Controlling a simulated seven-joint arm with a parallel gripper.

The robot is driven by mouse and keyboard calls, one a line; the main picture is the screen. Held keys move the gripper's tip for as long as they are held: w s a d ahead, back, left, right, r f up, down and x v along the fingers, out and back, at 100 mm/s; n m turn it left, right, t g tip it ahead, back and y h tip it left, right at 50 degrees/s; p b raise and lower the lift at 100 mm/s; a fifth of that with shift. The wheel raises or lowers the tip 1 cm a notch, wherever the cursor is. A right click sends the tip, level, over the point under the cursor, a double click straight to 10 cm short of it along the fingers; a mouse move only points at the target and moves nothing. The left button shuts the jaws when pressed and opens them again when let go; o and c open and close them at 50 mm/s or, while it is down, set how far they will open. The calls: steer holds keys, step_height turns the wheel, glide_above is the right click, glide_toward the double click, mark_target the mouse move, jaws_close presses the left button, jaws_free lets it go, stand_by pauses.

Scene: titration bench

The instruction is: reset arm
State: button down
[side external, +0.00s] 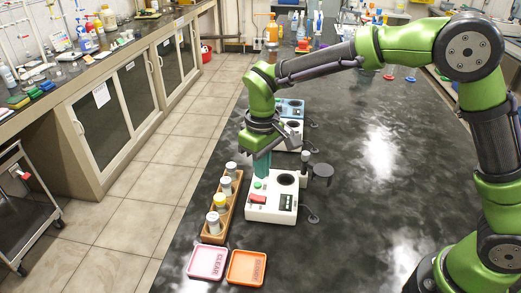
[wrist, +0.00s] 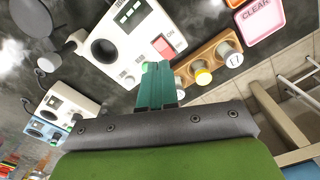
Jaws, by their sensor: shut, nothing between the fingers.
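My green arm reaches over the black bench, and my gripper (side external: 262,168) points down at the white instrument (side external: 273,208) with a red switch and a green button. The teal fingers are together with nothing between them. In the wrist view, the fingertips of my gripper (wrist: 155,68) overlap the edge of the white instrument (wrist: 130,35), close to its green button. Whether they touch the button I cannot tell.
A wooden rack (side external: 221,209) with several capped vials stands left of the instrument. A pink tray (side external: 208,263) and an orange tray (side external: 246,267) lie in front. More instruments (side external: 291,107) stand behind my gripper. The bench to the right (side external: 370,190) is clear.

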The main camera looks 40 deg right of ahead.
steer(key=s+d+r+m+t+y, duration=0.1)
steer(key=s+d+r+m+t, duration=0.2)
steer(key=s+d+r, duration=0.3)
steer(key=s+d+r+m+t+y, duration=0.1)
steer(key=s+d+r+m+t, duration=0.3)
steer(key=s, duration=0.9)
steer(key=d+r, duration=0.1)
steer(key=d, duration=0.2)
steer(key=shift+d+r, duration=0.35)
steer(key=shift+d, duration=0.05)
